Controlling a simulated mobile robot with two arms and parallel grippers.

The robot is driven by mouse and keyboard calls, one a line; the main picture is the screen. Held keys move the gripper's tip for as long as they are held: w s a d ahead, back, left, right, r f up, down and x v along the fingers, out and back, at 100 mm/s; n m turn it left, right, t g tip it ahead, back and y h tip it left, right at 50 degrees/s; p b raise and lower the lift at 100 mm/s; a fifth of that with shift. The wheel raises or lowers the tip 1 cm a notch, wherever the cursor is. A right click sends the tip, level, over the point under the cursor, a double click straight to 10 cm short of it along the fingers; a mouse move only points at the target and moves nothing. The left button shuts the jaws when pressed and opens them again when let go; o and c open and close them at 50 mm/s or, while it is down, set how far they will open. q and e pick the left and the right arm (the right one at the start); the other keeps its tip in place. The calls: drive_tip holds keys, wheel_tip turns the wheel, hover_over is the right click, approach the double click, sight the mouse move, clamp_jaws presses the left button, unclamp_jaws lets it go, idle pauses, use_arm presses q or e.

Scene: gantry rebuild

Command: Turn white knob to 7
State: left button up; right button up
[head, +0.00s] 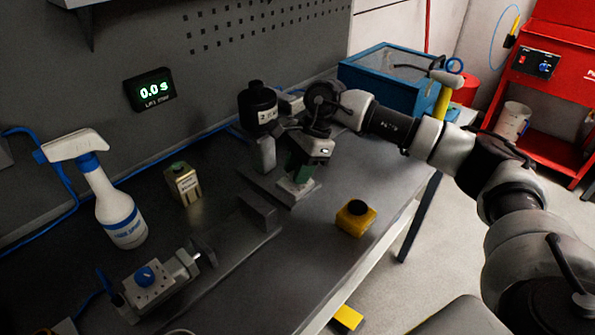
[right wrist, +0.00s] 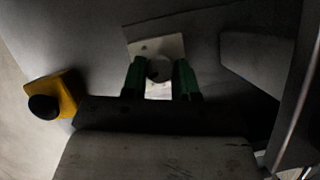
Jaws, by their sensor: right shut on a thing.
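The white knob (right wrist: 159,70) shows in the right wrist view as a round, shaded, pale piece between the two green fingertips. It sits in front of a pale plate (right wrist: 172,46), whose edge also shows in the head view (head: 302,193). My right gripper (head: 299,170) reaches down over the plate, and its fingers are shut on the knob, as the right wrist view (right wrist: 159,80) also shows. The gripper hides most of the knob in the head view. No scale numbers or pointer can be read. My left gripper is not in view.
A yellow box with a black button (head: 355,218) stands right of the plate. A black canister (head: 258,108) stands close behind. A spray bottle (head: 120,211), a brass-coloured block (head: 184,185) and a blue-knobbed valve (head: 152,283) stand left. A wall display (head: 151,90) reads 0.0 s.

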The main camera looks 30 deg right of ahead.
drive_tip(key=m+t+b, duration=0.1)
drive_tip(key=m, duration=0.1)
drive_tip(key=m+b, duration=0.1)
drive_tip(key=m, duration=0.1)
drive_tip(key=shift+s+f+t, duration=0.1)
drive_tip(key=shift+s+t, duration=0.05)
drive_tip(key=shift+t, duration=0.25)
drive_tip(key=shift+s+a+m+t+h+b, duration=0.1)
drive_tip(key=shift+m+t+h+b, duration=0.3)
drive_tip(key=shift+m, duration=0.85)
drive_tip(key=shift+m+t+h+b, duration=0.2)
drive_tip(key=shift+m+t+b, duration=0.3)
drive_tip(key=shift+m, duration=0.75)
drive_tip(key=o, duration=0.9)
drive_tip(key=shift+o, duration=0.2)
drive_tip(key=v, duration=1.1)
drive_tip(key=shift+a+r, duration=0.1)
drive_tip(key=shift+r, duration=0.15)
